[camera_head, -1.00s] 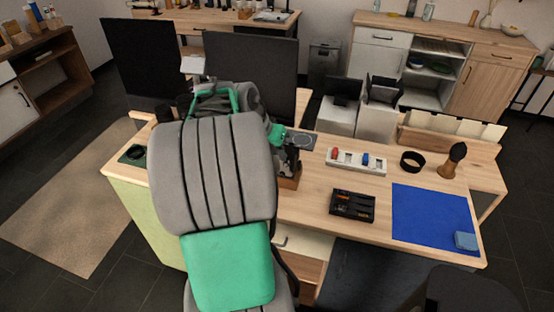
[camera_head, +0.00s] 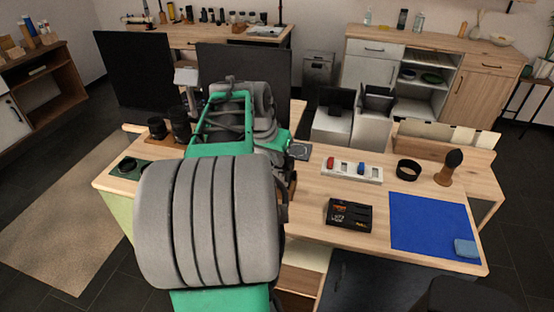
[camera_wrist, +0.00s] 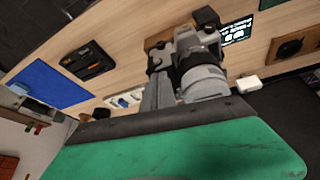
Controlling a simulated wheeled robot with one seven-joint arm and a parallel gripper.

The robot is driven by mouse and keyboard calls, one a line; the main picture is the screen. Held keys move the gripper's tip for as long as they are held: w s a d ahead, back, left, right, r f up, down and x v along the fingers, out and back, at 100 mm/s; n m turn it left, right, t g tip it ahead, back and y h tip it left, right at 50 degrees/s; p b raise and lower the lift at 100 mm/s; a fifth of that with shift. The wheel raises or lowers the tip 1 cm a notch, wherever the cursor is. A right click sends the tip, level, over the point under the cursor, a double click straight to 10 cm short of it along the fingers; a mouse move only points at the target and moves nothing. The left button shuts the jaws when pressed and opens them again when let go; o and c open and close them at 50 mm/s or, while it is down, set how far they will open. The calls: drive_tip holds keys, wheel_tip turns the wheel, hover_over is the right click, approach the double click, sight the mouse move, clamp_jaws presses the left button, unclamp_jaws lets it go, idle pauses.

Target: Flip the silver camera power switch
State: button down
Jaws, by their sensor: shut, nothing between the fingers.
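The silver camera (camera_wrist: 192,42) is near the middle of the wrist view, beside a wooden block (camera_wrist: 157,41) on the table. Its switch is too small or hidden to make out. My gripper (camera_wrist: 168,88) shows at the lower middle of the wrist view, its grey fingers shut and empty. The fingers overlap the camera's near side in the picture; I cannot tell whether they touch it. In the head view my arm hides the gripper and most of the camera.
The wooden table (camera_head: 300,207) holds a black tray (camera_head: 349,213), a white box with coloured items (camera_head: 352,170), a black ring (camera_head: 408,169), a brush (camera_head: 450,166), a blue mat (camera_head: 430,222) and black lenses (camera_head: 157,129).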

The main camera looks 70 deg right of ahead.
drive_tip(key=s+p+v, duration=0.2)
drive_tip(key=p+v, duration=0.4)
drive_tip(key=v, duration=0.3)
drive_tip(key=shift+r, duration=0.45)
drive_tip(key=w+a+f+n+y, duration=0.2)
drive_tip(key=w+a+f+n, duration=0.1)
drive_tip(key=a+f+n, duration=0.3)
drive_tip(key=w+a+n+t+y, duration=0.1)
drive_tip(key=w+a+n, duration=0.3)
drive_tip(key=a, duration=0.7)
drive_tip(key=w+a+n+t, duration=0.2)
drive_tip(key=w+a+n, duration=0.2)
drive_tip(key=a, duration=0.8)
drive_tip(key=w+a+n+t+y, duration=0.1)
drive_tip(key=w+a+n, duration=0.3)
drive_tip(key=a, duration=0.7)
drive_tip(key=shift+w+a+n+t+y, duration=0.2)
drive_tip(key=shift+a+n+t+y, duration=0.1)
drive_tip(key=shift+n+t, duration=0.1)
